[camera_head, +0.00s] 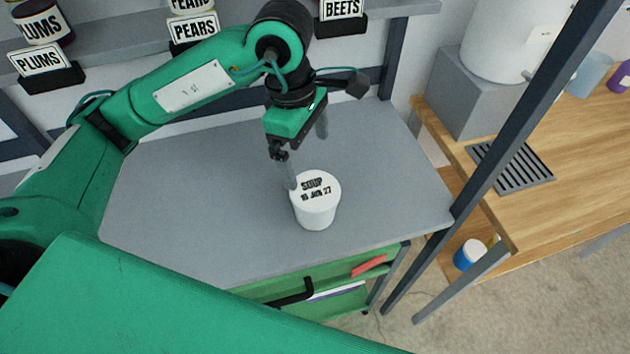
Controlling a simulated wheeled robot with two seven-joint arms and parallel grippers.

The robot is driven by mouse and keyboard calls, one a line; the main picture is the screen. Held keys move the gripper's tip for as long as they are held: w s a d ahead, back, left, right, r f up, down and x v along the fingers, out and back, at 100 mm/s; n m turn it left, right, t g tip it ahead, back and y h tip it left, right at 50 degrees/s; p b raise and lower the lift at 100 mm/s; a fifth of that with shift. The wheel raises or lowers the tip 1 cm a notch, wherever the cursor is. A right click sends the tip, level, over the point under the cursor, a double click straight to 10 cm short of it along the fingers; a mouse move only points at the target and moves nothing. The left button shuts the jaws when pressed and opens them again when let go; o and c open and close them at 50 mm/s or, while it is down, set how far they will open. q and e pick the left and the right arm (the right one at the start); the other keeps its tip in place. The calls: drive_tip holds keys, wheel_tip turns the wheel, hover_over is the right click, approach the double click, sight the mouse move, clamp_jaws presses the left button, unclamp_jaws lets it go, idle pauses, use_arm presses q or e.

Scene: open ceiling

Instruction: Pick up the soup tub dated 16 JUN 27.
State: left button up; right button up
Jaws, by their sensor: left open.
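A white soup tub (318,208) stands upright on the grey shelf top. Its lid reads "SOUP" and a date that looks like 16 JUN 27. My left gripper (305,160) points down just behind and above the tub. It is open and empty. One finger comes down at the tub's left rim; I cannot tell whether it touches. The other finger is farther back to the right, apart from the tub. My right gripper is not in view.
The grey shelf top (190,215) is otherwise clear. Labelled jars stand on the upper shelf (100,55) behind. A dark upright post (500,130) rises at the right, beside a wooden counter (580,150) with a drip grate (512,165). A green drawer (325,285) is below.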

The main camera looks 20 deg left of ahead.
use_arm(q)
hover_over(314, 189)
drive_tip(key=f, duration=0.4)
drive_tip(key=shift+a+f+p, duration=0.35)
wheel_tip(314, 189, down, 2)
drive_tip(key=shift+d+f, duration=0.15)
drive_tip(key=shift+w+f, duration=0.1)
drive_tip(key=shift+f, duration=0.2)
drive_tip(key=shift+d+f+p, duration=0.15)
drive_tip(key=shift+f+p, duration=0.25)
drive_tip(key=f, duration=0.2)
drive_tip(key=f+p, duration=0.1)
drive_tip(key=f, duration=0.1)
drive_tip(key=shift+s+d, duration=0.2)
drive_tip(key=shift+d, duration=0.1)
drive_tip(key=shift+f, duration=0.2)
drive_tip(key=shift+c, duration=1.3)
drive_tip(key=c, duration=0.7)
drive_tip(key=shift+c, duration=0.8)
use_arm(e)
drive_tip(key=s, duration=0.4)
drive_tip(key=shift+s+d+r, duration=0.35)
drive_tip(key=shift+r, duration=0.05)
use_arm(q)
drive_tip(key=shift+r, duration=0.15)
